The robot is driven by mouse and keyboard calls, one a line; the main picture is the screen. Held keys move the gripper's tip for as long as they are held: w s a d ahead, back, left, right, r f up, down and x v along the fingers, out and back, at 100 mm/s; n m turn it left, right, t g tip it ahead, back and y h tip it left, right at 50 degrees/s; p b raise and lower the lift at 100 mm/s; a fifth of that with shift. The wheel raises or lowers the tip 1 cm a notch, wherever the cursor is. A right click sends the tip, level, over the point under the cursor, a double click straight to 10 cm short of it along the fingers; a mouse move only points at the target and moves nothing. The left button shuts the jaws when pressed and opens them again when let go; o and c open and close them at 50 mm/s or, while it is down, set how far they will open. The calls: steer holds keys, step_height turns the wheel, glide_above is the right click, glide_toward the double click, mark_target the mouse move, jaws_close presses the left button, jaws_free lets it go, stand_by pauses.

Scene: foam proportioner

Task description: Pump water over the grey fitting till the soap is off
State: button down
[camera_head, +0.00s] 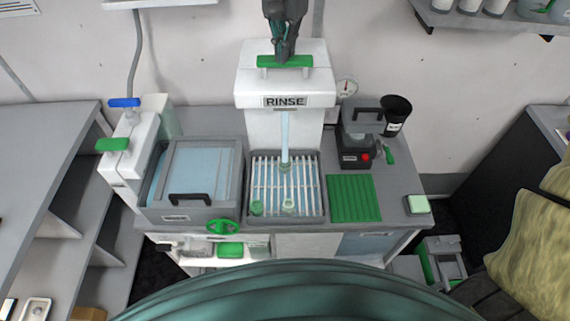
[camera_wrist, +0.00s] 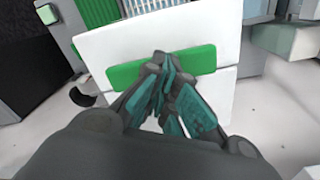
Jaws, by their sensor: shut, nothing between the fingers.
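The white RINSE pump (camera_head: 285,88) stands at the back of the bench with a green press bar (camera_head: 266,62) on top. My gripper (camera_head: 284,57) is shut and empty, its fingertips at the bar; in the wrist view my gripper (camera_wrist: 163,65) overlaps the middle of the green bar (camera_wrist: 120,73). Pale blue water (camera_head: 285,138) falls from the pump onto the slatted rinse tray (camera_head: 323,213). Two small pale greenish pieces, one at the tray's front middle (camera_head: 289,206) and one at its front left (camera_head: 257,208), lie there. I cannot tell which is the grey fitting, nor whether soap is on it.
A lidded water tank (camera_head: 190,210) stands left of the tray, with a green wheel (camera_head: 223,226) at its front. Right are a green ribbed mat (camera_head: 353,198), a black device with a red button (camera_head: 357,158) and a black cup (camera_head: 396,114). A pressure gauge (camera_head: 346,86) is behind.

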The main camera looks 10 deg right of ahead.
steer(key=shift+f, duration=1.35)
steer(key=shift+r, duration=0.1)
steer(key=shift+r+p, duration=2.45)
steer(key=shift+r, duration=0.25)
